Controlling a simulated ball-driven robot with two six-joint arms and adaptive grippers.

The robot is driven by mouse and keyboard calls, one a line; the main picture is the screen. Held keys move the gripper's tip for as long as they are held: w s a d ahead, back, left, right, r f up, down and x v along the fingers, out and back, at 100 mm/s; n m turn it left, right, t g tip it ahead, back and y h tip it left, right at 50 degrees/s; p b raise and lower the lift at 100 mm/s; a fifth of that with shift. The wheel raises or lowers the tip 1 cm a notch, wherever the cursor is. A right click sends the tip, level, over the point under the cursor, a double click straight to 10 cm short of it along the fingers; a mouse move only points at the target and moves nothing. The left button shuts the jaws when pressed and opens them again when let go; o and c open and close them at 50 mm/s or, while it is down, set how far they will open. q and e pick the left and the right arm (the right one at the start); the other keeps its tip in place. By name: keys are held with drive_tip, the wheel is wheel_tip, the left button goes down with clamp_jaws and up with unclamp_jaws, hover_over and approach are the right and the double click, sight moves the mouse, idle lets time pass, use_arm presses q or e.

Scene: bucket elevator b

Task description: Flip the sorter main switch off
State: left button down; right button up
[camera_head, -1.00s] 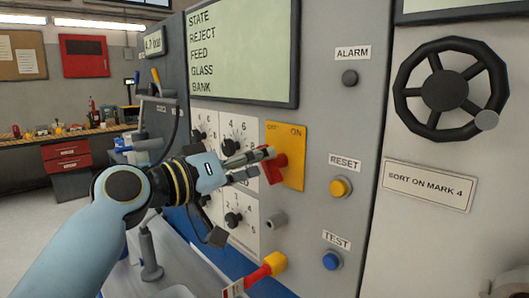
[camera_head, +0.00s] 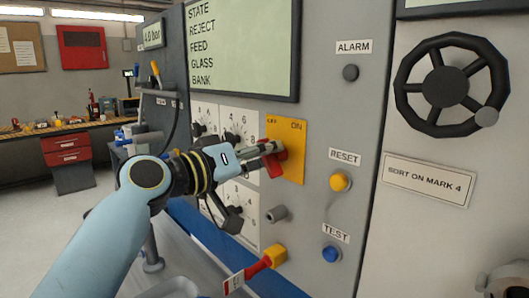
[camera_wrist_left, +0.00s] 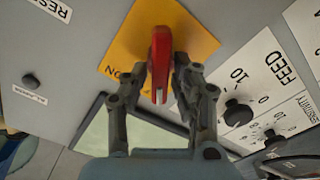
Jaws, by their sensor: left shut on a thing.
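The main switch has a red handle (camera_head: 277,164) on a yellow plate (camera_head: 292,148) marked OFF at left and ON at right. My left gripper (camera_head: 268,153) reaches in from the left and is shut on the red handle. In the left wrist view the handle (camera_wrist_left: 160,52) stands between the two fingertips (camera_wrist_left: 162,80), in front of the yellow plate (camera_wrist_left: 192,42). My right gripper is not in view.
Dials (camera_head: 236,139) on white plates sit left of the switch. A grey knob (camera_head: 275,214) and a red lever with a yellow end (camera_head: 270,262) are below. The yellow reset button (camera_head: 340,182), blue test button (camera_head: 331,255) and black handwheel (camera_head: 450,87) are to the right.

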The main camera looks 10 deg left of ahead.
use_arm(q)
drive_tip(key=shift+f+n, duration=0.1)
drive_tip(key=shift+n, duration=1)
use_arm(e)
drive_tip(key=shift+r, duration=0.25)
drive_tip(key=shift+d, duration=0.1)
use_arm(q)
drive_tip(key=c, duration=1.1)
unclamp_jaws()
drive_tip(key=shift+a, duration=0.1)
drive_tip(key=shift+c, duration=0.2)
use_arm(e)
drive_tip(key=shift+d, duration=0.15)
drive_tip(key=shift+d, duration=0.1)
use_arm(q)
drive_tip(key=v, duration=1.2)
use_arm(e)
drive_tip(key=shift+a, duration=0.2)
